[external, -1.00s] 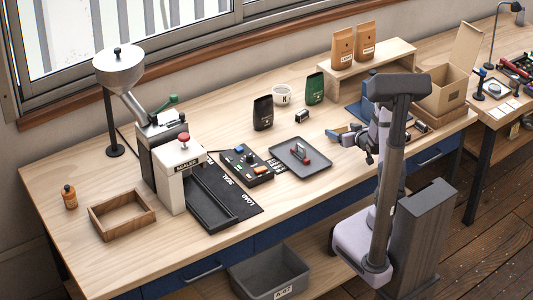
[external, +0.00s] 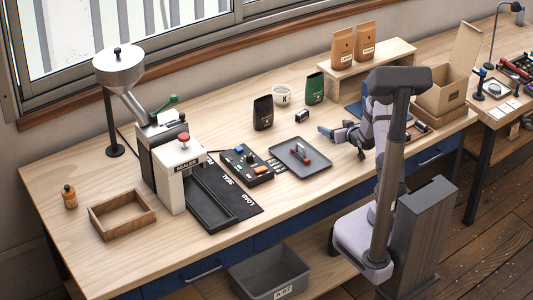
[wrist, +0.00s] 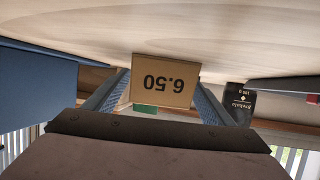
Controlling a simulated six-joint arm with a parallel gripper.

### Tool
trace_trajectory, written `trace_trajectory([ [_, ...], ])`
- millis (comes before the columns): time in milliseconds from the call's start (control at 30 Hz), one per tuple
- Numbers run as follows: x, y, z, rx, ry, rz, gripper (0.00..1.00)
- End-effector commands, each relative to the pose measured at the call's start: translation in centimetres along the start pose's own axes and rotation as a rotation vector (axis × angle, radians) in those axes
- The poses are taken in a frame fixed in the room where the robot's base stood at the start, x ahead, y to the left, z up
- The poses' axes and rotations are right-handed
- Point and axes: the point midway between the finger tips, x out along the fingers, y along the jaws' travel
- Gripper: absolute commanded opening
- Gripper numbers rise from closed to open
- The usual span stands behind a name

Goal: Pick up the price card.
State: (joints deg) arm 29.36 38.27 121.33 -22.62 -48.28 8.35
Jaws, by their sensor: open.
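The price card, a tan card marked 6.50, shows upside down in the wrist view (wrist: 166,81). It sits between the two blue fingers of my gripper (wrist: 162,92), which are apart, one on each side of it. I cannot tell whether either finger touches the card. In the external view my gripper (external: 336,133) is low over the bench, right of the small black block and behind the tray. I cannot make out the card in the external view.
A grey tray (external: 317,171) with a red-handled tool lies in front of the gripper. A black bag (external: 263,113) and a green bag (external: 315,88) stand behind it to the left. A wooden riser (external: 391,54) with two kraft bags and an open carton (external: 437,98) stand behind and right.

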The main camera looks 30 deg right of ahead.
Motion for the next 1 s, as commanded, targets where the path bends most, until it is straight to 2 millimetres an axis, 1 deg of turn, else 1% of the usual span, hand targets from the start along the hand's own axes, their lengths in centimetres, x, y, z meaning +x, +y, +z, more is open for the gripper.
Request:
trace_trajectory([
  [267,0.3,0.0,0.0,0.000,0.001,0.000,0.77],
  [300,0.3,0.0,0.0,0.000,0.001,0.000,0.72],
  [467,0.3,0.0,0.0,0.000,0.001,0.000,0.34],
  [800,0.2,0.0,-0.2,-0.001,0.002,0.000,0.33],
  [867,0.1,0.0,-0.5,-0.001,0.003,0.000,0.33],
  [1000,-0.3,0.0,-1.6,-0.001,0.004,-0.001,0.33],
])
